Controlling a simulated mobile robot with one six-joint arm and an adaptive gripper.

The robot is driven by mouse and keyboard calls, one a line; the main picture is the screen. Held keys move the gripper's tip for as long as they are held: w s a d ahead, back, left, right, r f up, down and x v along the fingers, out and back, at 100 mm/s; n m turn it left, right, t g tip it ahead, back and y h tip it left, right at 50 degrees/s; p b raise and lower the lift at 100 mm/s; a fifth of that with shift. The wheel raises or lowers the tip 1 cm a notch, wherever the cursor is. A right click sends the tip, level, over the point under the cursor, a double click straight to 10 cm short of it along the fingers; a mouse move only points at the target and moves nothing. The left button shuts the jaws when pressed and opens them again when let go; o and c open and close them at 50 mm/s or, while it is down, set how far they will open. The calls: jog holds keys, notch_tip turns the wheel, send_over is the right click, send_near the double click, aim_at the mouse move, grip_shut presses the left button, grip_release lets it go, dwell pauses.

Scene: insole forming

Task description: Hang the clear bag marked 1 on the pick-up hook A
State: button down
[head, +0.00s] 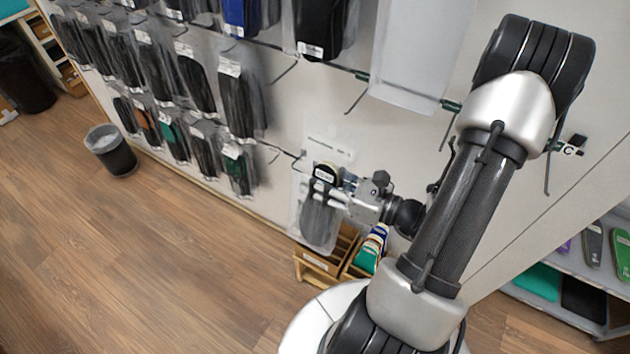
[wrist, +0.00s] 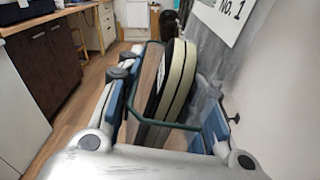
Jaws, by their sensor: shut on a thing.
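My gripper (head: 328,190) is shut on a clear bag (head: 318,228) with dark insoles inside, in front of the wall panel. The bag hangs down from the fingers, and its clear top with a white label rises above them. In the wrist view a label reading "No. 1" (wrist: 232,12) shows at the upper right, and the insoles (wrist: 172,85) stand on edge between the blue finger pads. A thin dark green bar crosses in front of them. I cannot read a letter A on any hook; one tag at the right (head: 572,150) reads C.
Bare hooks (head: 355,98) stick out of the wall, near a large clear sleeve (head: 420,50). Rows of bagged insoles (head: 195,82) hang at the left. A wooden box (head: 318,268) stands below my gripper. A bin (head: 112,152) stands on the open floor. Shelves (head: 590,270) are at the right.

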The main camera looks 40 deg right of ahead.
jog(key=w+d+f, duration=0.1)
jog(key=w+d, duration=0.2)
jog(key=d, duration=0.4)
jog(key=shift+d+f+b, duration=0.25)
jog(key=shift+d+b, duration=0.05)
dwell(0.6)
jog(key=shift+w, duration=0.15)
dwell(0.4)
jog(key=c, duration=1)
grip_release()
jog(key=shift+c, duration=0.2)
